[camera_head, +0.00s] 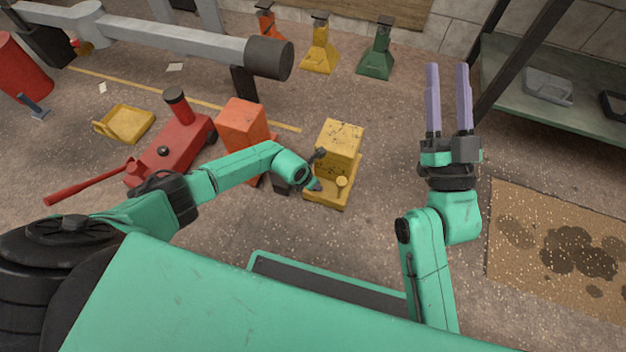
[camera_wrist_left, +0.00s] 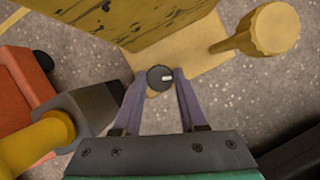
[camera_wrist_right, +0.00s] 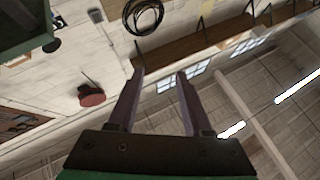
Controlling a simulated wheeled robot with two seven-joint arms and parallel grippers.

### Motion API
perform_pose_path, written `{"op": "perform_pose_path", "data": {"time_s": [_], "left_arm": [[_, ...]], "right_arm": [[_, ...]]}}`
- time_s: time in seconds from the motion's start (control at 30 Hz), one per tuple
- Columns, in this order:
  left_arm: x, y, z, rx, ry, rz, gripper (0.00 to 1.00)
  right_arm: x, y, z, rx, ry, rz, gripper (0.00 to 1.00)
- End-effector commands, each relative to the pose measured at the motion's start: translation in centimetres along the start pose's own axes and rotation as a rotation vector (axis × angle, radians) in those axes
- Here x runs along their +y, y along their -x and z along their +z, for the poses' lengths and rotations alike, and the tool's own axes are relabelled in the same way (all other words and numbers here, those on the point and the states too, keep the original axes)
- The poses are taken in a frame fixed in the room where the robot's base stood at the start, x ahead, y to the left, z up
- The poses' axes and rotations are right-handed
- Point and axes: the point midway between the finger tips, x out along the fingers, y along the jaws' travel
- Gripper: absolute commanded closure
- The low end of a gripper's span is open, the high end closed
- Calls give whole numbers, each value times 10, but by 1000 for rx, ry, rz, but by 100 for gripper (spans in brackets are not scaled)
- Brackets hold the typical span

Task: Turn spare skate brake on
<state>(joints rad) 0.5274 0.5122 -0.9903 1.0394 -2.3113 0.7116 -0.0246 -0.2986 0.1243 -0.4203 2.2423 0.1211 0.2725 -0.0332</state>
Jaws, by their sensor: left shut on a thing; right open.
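The yellow skate (camera_head: 340,139) stands on the floor at the middle of the head view, a worn box on a flat base. A yellow knob on a stem (camera_wrist_left: 272,28) sticks up from its base. My left gripper (camera_head: 316,186) is at the near left side of that base. In the left wrist view its fingers are shut on a small dark round knob (camera_wrist_left: 160,77) with a white mark, the brake knob by its look. Its stem is hidden. My right gripper (camera_head: 448,100) is open and empty, raised to the right with its fingers pointing up.
An orange block (camera_head: 241,124) and a red jack (camera_head: 172,143) stand left of the yellow skate. A yellow tray (camera_head: 127,123) lies farther left. A metal shelf (camera_head: 548,107) and stained mat (camera_head: 560,240) are on the right. Several coloured stands (camera_head: 319,50) line the back.

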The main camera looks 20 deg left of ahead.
Motion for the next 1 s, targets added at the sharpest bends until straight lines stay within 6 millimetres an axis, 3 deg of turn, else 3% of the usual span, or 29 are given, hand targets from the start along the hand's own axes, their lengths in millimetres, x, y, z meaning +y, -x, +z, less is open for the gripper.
{"op": "perform_pose_path", "data": {"time_s": [0.2, 0.37, 0.5, 0.77, 0.83, 1.0], "left_arm": [[0, 2, 0, 2, 62, 26, 100], [-1, 2, 0, 2, 110, 45, 100], [-1, 2, 0, 3, 150, 63, 100], [-2, 2, 0, 2, 221, 91, 100], [-1, 1, 0, 2, 235, 99, 100], [-2, 1, 0, 3, 267, 112, 100]], "right_arm": [[-2, 56, 83, -295, -75, 43, 50], [-10, 110, 132, -499, -132, 71, 50], [-20, 164, 166, -672, -182, 94, 50], [-46, 264, 203, -952, -269, 129, 50], [-49, 274, 204, -981, -278, 131, 50], [-49, 268, 200, -980, -274, 127, 50]]}}
